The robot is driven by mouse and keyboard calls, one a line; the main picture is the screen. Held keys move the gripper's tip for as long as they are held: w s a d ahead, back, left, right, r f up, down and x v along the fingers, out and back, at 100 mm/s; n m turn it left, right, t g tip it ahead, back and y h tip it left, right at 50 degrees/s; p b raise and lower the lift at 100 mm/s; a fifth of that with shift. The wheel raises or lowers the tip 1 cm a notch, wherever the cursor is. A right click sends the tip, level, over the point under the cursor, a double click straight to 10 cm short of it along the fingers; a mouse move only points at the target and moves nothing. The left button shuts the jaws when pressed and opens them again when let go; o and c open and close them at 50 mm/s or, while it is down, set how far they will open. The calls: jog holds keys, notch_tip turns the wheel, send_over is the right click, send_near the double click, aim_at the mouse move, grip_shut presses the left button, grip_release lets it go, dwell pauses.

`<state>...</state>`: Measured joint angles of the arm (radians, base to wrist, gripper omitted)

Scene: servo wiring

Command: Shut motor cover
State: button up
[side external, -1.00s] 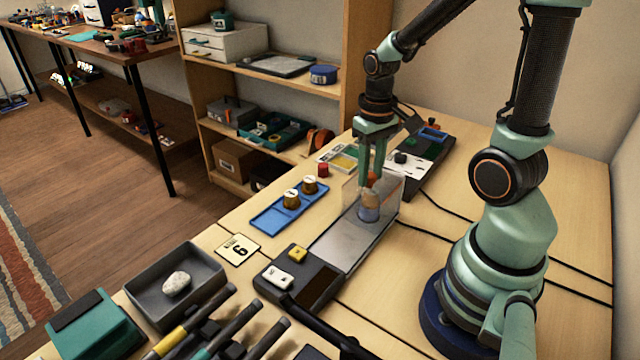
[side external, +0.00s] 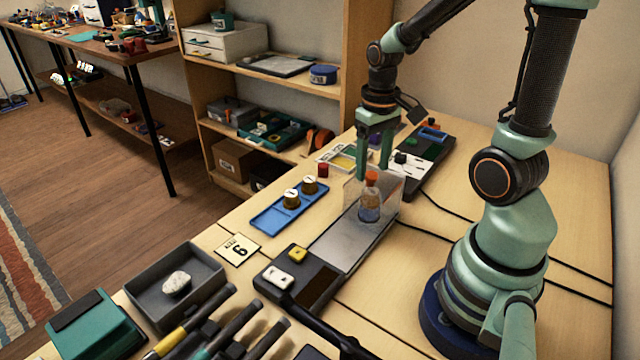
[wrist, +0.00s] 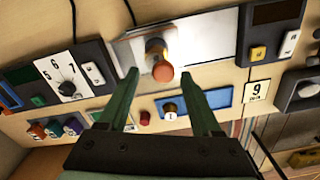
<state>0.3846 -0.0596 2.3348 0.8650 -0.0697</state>
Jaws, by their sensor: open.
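A clear-walled enclosure (side external: 390,192) stands at the far end of a grey metal plate (side external: 342,238); I take it for the motor cover, but its lid state is unclear.
A control box (side external: 300,277) with yellow and white switches adjoins the plate's near end. A blue tray (side external: 267,219) with two brass-coloured knobs lies to the left. A dial panel (side external: 412,164) stands behind. A grey bin (side external: 205,275) and tools lie nearer. Cables cross the right side.

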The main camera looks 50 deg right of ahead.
notch_tip(320, 180, up, 11)
dwell(0.3)
jog(key=shift+f, duration=0.1)
jog(key=w+a+r+n+t, duration=0.1)
jog(key=a+n+t, duration=0.2)
jog(key=a, duration=0.8)
jog(key=t, duration=0.2)
jog(key=shift+n+t, duration=0.3)
